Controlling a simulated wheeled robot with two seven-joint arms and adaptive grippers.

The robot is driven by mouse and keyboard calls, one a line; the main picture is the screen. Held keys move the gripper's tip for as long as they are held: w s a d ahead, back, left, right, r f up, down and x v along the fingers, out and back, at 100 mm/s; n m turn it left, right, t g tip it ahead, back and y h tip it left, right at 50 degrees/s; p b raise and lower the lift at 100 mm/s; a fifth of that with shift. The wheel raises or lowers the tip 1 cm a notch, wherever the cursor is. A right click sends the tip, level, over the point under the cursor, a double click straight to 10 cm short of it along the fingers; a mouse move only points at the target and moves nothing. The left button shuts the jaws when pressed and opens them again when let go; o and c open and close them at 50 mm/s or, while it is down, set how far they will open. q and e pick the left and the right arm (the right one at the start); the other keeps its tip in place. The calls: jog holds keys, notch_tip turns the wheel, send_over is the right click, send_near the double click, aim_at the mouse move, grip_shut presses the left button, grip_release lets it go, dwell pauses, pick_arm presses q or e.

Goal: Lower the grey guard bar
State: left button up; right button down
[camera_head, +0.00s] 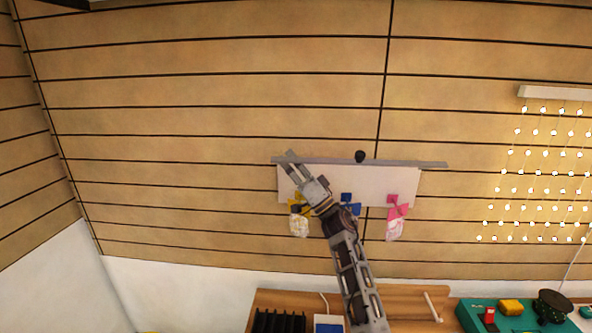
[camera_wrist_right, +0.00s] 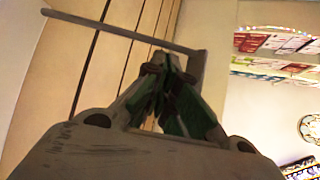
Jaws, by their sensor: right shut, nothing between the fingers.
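The grey guard bar (camera_head: 410,163) runs nearly level along the top of a white board (camera_head: 345,180) on the slatted wall. It also crosses the upper part of the right wrist view (camera_wrist_right: 110,31). My right gripper (camera_head: 289,165) reaches up to the left end of the bar, in front of the board. In the wrist view its fingers (camera_wrist_right: 163,62) are shut with nothing between them, close to the bar. I cannot tell if they touch it. A black knob (camera_head: 360,156) sits at the middle of the bar. My left gripper is not in view.
Yellow, blue (camera_head: 348,204) and pink (camera_head: 397,205) pieces are along the board's lower edge; pale bags hang under the yellow and pink ones. Hanging lights (camera_head: 540,170) are at right.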

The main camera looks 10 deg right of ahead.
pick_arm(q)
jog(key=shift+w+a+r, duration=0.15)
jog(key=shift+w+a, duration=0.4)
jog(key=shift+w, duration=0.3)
pick_arm(e)
jog(key=shift+x, duration=0.75)
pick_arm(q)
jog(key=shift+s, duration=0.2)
